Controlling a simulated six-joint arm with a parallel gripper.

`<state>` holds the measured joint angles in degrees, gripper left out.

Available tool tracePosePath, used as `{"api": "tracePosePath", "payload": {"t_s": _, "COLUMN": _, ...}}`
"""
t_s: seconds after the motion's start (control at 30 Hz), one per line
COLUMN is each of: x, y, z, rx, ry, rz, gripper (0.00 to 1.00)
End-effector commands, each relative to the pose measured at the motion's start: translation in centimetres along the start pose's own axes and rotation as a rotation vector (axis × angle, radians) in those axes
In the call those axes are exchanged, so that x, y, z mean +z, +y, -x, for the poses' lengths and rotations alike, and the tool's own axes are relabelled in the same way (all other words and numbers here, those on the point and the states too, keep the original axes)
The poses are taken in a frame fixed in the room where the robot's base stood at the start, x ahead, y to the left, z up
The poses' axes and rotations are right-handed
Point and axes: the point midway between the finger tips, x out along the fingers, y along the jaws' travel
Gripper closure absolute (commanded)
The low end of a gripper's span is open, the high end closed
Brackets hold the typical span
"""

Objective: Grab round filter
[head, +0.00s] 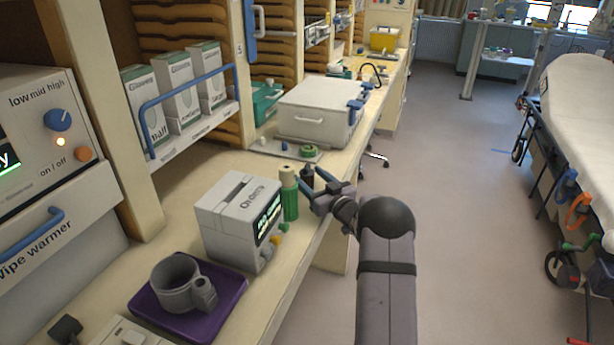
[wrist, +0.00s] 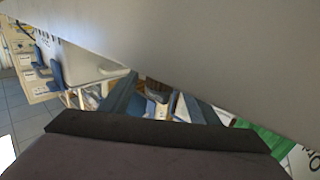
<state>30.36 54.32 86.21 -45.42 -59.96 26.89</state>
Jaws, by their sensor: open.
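A small round green piece (head: 307,151), possibly the round filter, lies on a flat grey tray (head: 272,148) on the counter, in front of the large white lidded box. I cannot tell for sure that it is the filter. My gripper (head: 309,192) is open at the counter's front edge, nearer than the green piece and apart from it. It is beside a green bottle (head: 289,196) and a dark bottle (head: 307,178); whether it touches either is unclear. In the wrist view a large grey surface fills the top, and the green piece cannot be made out.
A grey boxy device (head: 225,222) stands left of the gripper, with a grey mug (head: 178,287) on a purple tray (head: 222,311) nearer. The white lidded box (head: 318,112) is beyond. A stretcher (head: 585,105) stands at right; the floor (head: 450,220) between is clear.

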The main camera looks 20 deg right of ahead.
Motion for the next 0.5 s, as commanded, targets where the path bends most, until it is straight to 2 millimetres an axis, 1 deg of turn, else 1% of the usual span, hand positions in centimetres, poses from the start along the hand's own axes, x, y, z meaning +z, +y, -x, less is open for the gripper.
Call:
{"api": "tracePosePath", "payload": {"t_s": 0.03, "x": -0.1, "y": -0.1, "z": -0.6, "rx": -0.002, "ry": 0.001, "rz": 0.0, "gripper": 0.44}}
{"api": "tracePosePath", "payload": {"t_s": 0.1, "x": 0.0, "y": -0.1, "z": -1.1, "rx": -0.002, "ry": -0.001, "rz": -0.001, "gripper": 0.44}}
{"api": "tracePosePath", "payload": {"t_s": 0.2, "x": 0.0, "y": -0.1, "z": -1.5, "rx": -0.001, "ry": 0.0, "rz": 0.0, "gripper": 0.44}}
{"api": "tracePosePath", "payload": {"t_s": 0.47, "x": 0.0, "y": 0.0, "z": -1.7, "rx": 0.0, "ry": 0.0, "rz": 0.0, "gripper": 0.44}}
{"api": "tracePosePath", "payload": {"t_s": 0.5, "x": 0.0, "y": 0.0, "z": -1.7, "rx": 0.0, "ry": 0.0, "rz": 0.0, "gripper": 0.49}}
